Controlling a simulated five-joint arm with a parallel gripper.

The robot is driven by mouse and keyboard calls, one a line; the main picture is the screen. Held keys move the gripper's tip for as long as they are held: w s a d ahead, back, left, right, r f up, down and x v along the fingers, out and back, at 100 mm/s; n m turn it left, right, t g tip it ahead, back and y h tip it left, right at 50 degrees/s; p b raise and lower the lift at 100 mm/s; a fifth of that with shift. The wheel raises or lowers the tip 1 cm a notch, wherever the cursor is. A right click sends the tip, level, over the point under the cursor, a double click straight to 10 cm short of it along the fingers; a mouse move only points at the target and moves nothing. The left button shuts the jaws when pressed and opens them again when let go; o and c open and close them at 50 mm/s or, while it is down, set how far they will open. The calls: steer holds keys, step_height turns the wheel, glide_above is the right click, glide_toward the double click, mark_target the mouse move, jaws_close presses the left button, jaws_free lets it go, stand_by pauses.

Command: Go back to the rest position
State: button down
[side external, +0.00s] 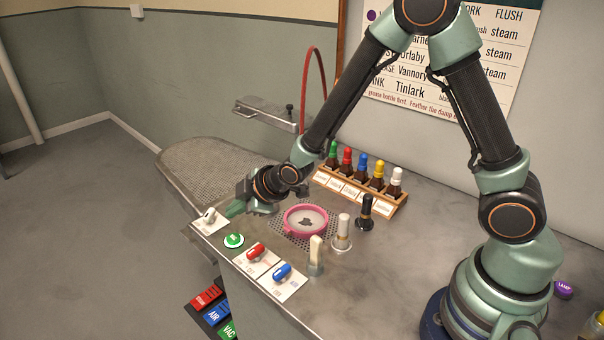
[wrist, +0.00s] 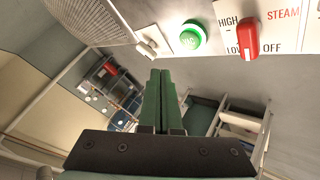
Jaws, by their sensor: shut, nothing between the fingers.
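My gripper (side external: 236,209) is at the front left of the worktop in the side external view, close to a white lever switch (side external: 208,216) on a pale plate. In the wrist view its green fingers (wrist: 160,100) are shut together with nothing between them. I cannot tell whether the fingertips touch the lever. A green button (side external: 234,240) is just in front of the gripper; it also shows in the wrist view (wrist: 191,38). The arm reaches out from its base at the right, over the worktop.
A pink-rimmed dish (side external: 306,219) with a dark stain stands near the arm. A red switch (side external: 255,251), a blue switch (side external: 281,272), a brush (side external: 316,256) and two upright tools (side external: 342,233) are nearby. A rack of bottles (side external: 359,184) is behind. A perforated board (side external: 207,163) lies left.

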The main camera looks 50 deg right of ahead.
steer(key=shift+r, duration=0.1)
steer(key=s+d+r+m+g+h, duration=0.1)
steer(key=s+d+r+m, duration=0.25)
steer(key=r, duration=0.25)
steer(key=s+d+r+m, duration=0.2)
steer(key=s+d+r, duration=0.2)
steer(key=r, duration=0.2)
steer(key=s+d+r+m+g, duration=0.1)
steer(key=s+d+r+m, duration=0.1)
steer(key=s, duration=0.4)
steer(key=s+d+r+m+g+h, duration=0.1)
steer(key=s+d+r+m, duration=0.1)
steer(key=s, duration=0.4)
steer(key=shift+s+d+r+m, duration=0.15)
steer(key=shift+s+r+m, duration=0.25)
steer(key=shift+r+m, duration=0.45)
